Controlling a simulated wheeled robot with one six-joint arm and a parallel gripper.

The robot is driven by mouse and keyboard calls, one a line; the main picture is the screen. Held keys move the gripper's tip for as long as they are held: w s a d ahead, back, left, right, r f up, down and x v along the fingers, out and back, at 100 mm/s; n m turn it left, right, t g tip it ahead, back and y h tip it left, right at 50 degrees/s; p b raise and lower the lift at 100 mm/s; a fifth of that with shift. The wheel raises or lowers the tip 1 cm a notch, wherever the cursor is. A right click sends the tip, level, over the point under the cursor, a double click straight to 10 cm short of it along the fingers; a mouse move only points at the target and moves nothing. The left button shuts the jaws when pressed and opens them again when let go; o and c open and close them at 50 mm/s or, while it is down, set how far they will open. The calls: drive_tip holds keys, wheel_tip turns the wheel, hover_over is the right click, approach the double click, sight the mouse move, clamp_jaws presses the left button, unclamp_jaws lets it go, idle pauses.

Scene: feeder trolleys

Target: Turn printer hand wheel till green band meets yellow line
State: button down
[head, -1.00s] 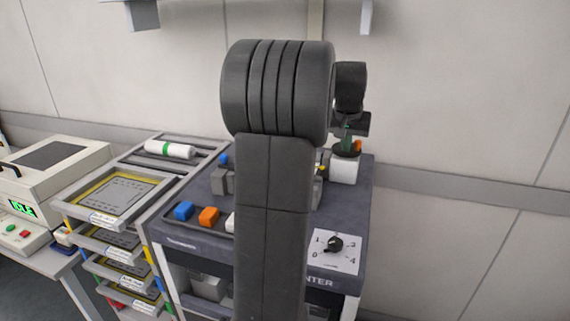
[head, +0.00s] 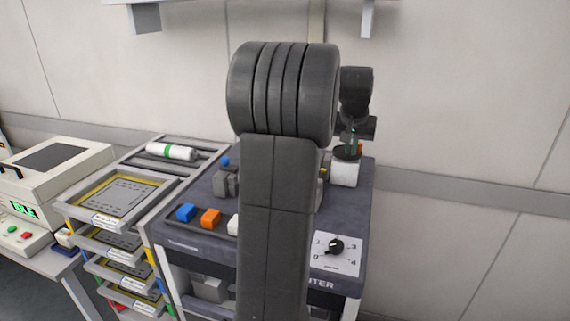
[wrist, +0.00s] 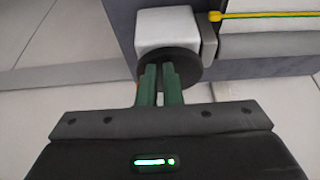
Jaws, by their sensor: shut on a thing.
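The printer's hand wheel is a dark round disc (wrist: 188,64) against a white block (wrist: 166,28) in the wrist view. It also shows in the head view (head: 346,153) at the printer's back right. My gripper (wrist: 160,72) has its green fingers close together at the wheel and is shut on it; the fingers hide part of its rim. A thin green strip shows right against the yellow line. My arm hides much of the printer (head: 215,240) in the head view.
A dial panel (head: 337,250) is at the printer's front right, with blue (head: 186,212) and orange (head: 210,217) blocks at left. A tray trolley (head: 116,200) holds a white roll with a green band (head: 171,151). A wall stands close behind.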

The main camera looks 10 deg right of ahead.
drive_tip(key=shift+s+d+f, duration=0.15)
drive_tip(key=shift+d+f, duration=0.3)
drive_tip(key=shift+f, duration=0.15)
drive_tip(key=shift+a+f, duration=0.15)
drive_tip(key=shift+a, duration=0.25)
drive_tip(key=shift+a+r+p, duration=0.1)
drive_tip(key=shift+r+p, duration=0.45)
drive_tip(key=shift+p, duration=0.1)
drive_tip(key=r+p, duration=0.1)
drive_tip(key=r, duration=0.1)
drive_tip(key=r+p, duration=0.4)
drive_tip(key=shift+w+r, duration=0.25)
drive_tip(key=shift+r, duration=0.1)
drive_tip(key=shift+f, duration=0.1)
wheel_tip(320, 180, down, 6)
drive_tip(key=b, duration=0.4)
drive_tip(key=shift+b, duration=0.4)
drive_tip(key=shift+r, duration=0.2)
